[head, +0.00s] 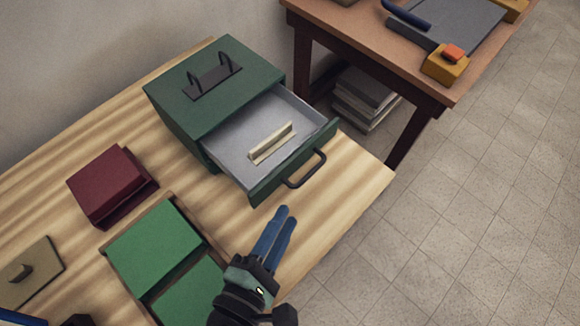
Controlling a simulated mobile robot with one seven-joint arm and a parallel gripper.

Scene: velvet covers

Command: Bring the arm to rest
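My gripper (288,215) is at the lower middle, over the right part of the wooden table (345,190). Its two blue fingers lie side by side with no clear gap, and nothing shows between them. The fingertips point up toward the front of the open drawer (290,165) and stand apart from its dark handle (306,170). The drawer belongs to a green metal box (215,110) with a dark handle on top. A small cream ridged piece (272,143) lies inside the drawer.
A tan lidded piece (35,270) is at the far left. A second table (400,60) with tools stands at the back right. Tiled floor (470,220) is clear.

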